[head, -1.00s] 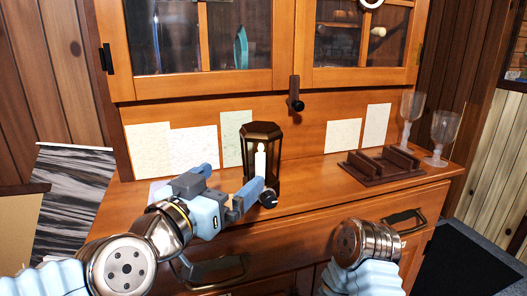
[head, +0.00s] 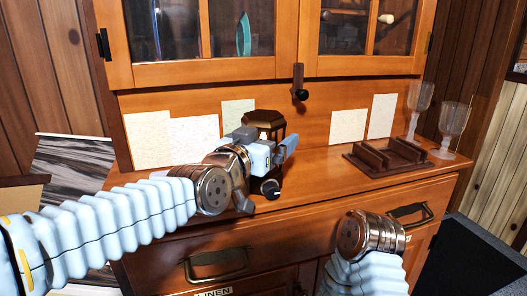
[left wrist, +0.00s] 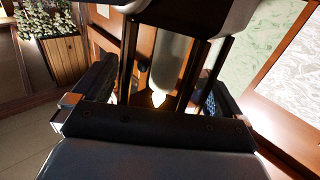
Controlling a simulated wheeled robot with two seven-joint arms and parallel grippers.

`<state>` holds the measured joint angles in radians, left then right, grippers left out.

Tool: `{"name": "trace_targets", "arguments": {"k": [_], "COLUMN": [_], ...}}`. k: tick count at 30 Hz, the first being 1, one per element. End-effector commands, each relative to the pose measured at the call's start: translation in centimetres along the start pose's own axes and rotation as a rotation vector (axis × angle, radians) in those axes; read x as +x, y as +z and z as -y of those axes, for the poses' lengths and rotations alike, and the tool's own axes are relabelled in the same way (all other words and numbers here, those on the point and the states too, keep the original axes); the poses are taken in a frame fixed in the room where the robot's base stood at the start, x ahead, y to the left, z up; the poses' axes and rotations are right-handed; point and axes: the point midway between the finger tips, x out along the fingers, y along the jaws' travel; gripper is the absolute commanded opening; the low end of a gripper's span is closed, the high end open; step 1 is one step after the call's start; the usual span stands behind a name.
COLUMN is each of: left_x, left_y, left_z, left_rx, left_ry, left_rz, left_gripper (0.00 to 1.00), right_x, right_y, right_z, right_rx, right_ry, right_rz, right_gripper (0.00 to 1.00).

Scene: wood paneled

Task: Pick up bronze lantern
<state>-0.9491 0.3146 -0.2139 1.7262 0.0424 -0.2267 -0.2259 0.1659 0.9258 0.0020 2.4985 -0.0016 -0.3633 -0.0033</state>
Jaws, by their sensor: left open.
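The bronze lantern (head: 264,117) stands upright on the wooden cabinet's counter. In the head view its dark roof shows, while most of its body is hidden behind my left gripper (head: 272,160). In the left wrist view the lantern (left wrist: 172,58) fills the space between the two fingers of my left gripper (left wrist: 158,92), with its pale candle and dark posts visible. The fingers are apart, one on each side of the lantern. I cannot tell whether either touches it. Of my right arm, only the forearm and metal wrist show, at the lower right of the head view.
A dark wooden rack (head: 388,158) and two clear goblets (head: 450,125) stand to the right on the counter (head: 318,172). Paper sheets (head: 193,138) are on the back panel. Drawer handles (head: 217,264) project from the front.

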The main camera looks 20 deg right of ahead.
Motion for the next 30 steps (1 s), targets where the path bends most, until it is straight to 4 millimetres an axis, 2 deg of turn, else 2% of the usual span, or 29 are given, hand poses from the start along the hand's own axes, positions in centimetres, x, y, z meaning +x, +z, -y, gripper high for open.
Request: {"name": "trace_targets", "arguments": {"k": [3, 8, 11, 23, 30], "left_x": [0.66, 0.65, 0.64, 0.62, 0.59], "left_y": [-0.01, 0.01, 0.02, 0.03, -0.21], "left_z": [0.07, 0.04, 0.04, 0.03, 0.02], "left_rx": [-0.001, -0.001, -0.001, -0.001, -0.001], "left_ry": [-0.001, 0.000, 0.000, 0.000, 0.000], "left_rz": [0.000, 0.000, 0.000, 0.001, -0.004], "left_gripper": [1.00, 1.00, 0.88, 0.26, 0.25], "right_x": [-0.06, -0.04, -0.04, -0.04, -0.07], "right_y": [0.03, 0.03, 0.04, 0.03, 0.03], "right_z": [0.06, 0.06, 0.06, 0.06, 0.07], "right_rx": [0.000, -0.001, -0.001, 0.000, -0.001], "right_ry": [-0.001, -0.001, -0.001, -0.001, -0.001], "right_rz": [0.001, 0.001, 0.001, 0.001, 0.001], "right_gripper": [0.58, 0.58, 0.58, 0.58, 0.58]}}
